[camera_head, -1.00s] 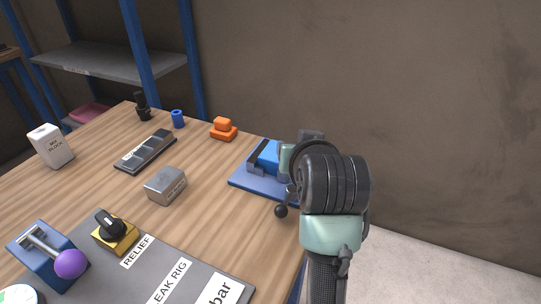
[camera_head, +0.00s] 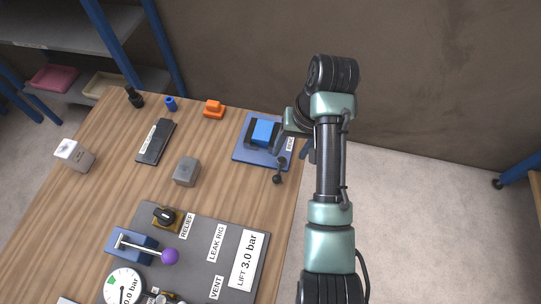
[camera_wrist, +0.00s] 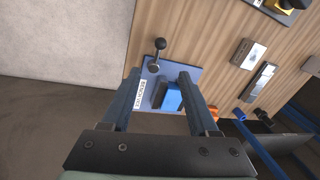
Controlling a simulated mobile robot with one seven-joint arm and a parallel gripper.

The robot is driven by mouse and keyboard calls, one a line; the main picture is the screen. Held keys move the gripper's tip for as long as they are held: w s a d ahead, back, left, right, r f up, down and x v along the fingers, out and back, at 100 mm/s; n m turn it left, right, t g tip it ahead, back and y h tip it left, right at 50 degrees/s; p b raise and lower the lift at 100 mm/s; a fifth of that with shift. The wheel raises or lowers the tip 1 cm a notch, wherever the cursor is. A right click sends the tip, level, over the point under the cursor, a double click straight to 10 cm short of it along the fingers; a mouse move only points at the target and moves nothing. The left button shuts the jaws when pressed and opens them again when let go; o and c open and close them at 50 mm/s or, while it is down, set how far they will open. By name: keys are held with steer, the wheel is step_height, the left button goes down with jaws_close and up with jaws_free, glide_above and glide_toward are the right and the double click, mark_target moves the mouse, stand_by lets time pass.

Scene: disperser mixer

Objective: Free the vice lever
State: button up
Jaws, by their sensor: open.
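The vice (camera_head: 262,134) sits on a blue base plate (camera_head: 242,154) near the right edge of the wooden table; it has a blue block between dark jaws. Its lever (camera_head: 279,168) ends in a black ball and points toward the front of the table. In the wrist view the lever (camera_wrist: 156,54) and vice (camera_wrist: 168,96) show beyond my fingers. My gripper (camera_wrist: 160,88) is open and empty, with its two fingers on either side of the vice in that view. In the head view my arm stands right of the vice, and my fingers are mostly hidden.
A grey rig panel (camera_head: 200,262) with a purple-knobbed lever (camera_head: 170,256), a yellow-based relief knob (camera_head: 164,216) and a gauge (camera_head: 123,287) lies at the front. A metal block (camera_head: 186,171), a dark tray (camera_head: 155,142) and an orange piece (camera_head: 213,109) stand farther back.

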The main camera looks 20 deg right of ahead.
mark_target(278, 177)
steer(key=f+b, duration=0.2)
steer(key=f, duration=0.1)
steer(key=a+f+b, duration=0.1)
steer(key=f+b, duration=0.1)
steer(key=f, duration=0.2)
steer(key=a+f+b, duration=0.1)
steer(key=f+b, duration=0.1)
steer(key=f, duration=0.1)
steer(key=shift+a+f+b, duration=0.1)
steer(key=shift+f+b, duration=0.2)
steer(key=shift+b, duration=0.05)
steer(key=shift+w+a+f, duration=0.15)
steer(key=shift+f, duration=0.65)
jaws_close()
